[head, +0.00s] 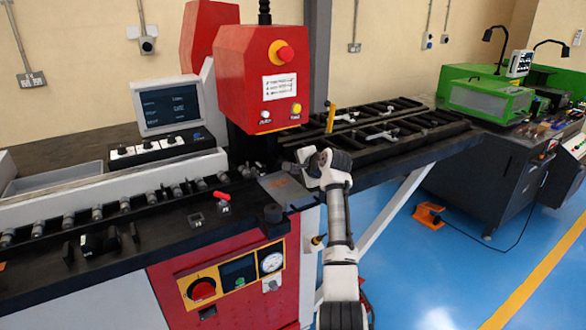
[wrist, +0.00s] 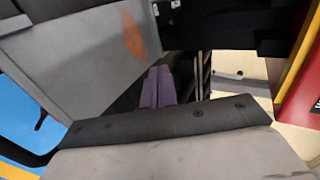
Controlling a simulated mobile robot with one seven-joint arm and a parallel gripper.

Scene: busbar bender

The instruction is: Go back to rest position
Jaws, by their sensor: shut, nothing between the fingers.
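My arm rises from the bottom of the head view over the front edge of the busbar bender (head: 165,235). My gripper (head: 289,167) is at its end, over the dark bed just below and right of the red bending head (head: 262,95). It is small and partly hidden by the wrist there. In the wrist view two pale purple fingers (wrist: 158,72) lie side by side, shut and empty. A grey plate with an orange mark (wrist: 132,38) shows close beside them. I cannot tell whether the gripper touches anything.
A monitor (head: 170,107) and a button box (head: 160,145) stand at the left. The slotted side table (head: 385,125) extends right, with a yellow upright handle (head: 330,118). A green machine (head: 490,97) stands at the far right. An orange pedal (head: 428,215) lies on the open blue floor.

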